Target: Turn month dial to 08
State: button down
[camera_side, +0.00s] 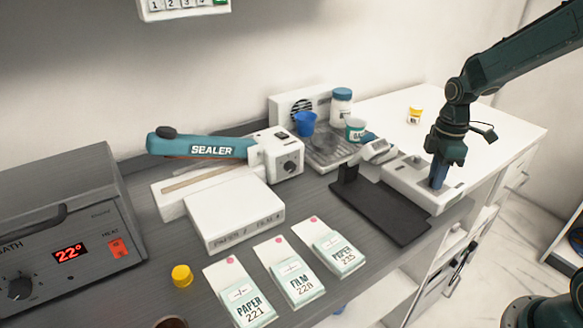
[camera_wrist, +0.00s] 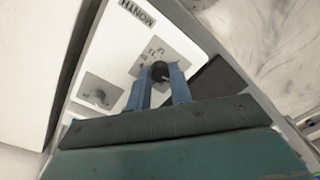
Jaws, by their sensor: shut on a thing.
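The month dial (camera_wrist: 160,70) is a small dark knob on a grey plate of a white panel, under a label reading "MONTH" (camera_wrist: 136,13) in the wrist view. My gripper (camera_wrist: 158,76) has its two blue fingers closed around the knob. Numbers on the plate are partly hidden by the fingers, and I cannot tell which one the dial points to. In the side view the white dial unit (camera_side: 408,172) stands at the counter's right part, and my gripper (camera_side: 437,184) points straight down onto it, hiding the dial.
A second knob (camera_wrist: 99,96) on its own grey plate sits left of the dial.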

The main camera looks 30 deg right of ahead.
jog(key=m, duration=1.1)
jog(key=shift+r, duration=0.1)
jog(key=m, duration=0.3)
jog(key=shift+m+t, duration=0.3)
jog(key=shift+m, duration=0.1)
jog(key=m, duration=1.2)
jog(key=shift+m, duration=0.4)
jog(key=c, duration=1.3)
grip_release()
jog(key=shift+s, duration=0.1)
jog(key=shift+o, duration=0.2)
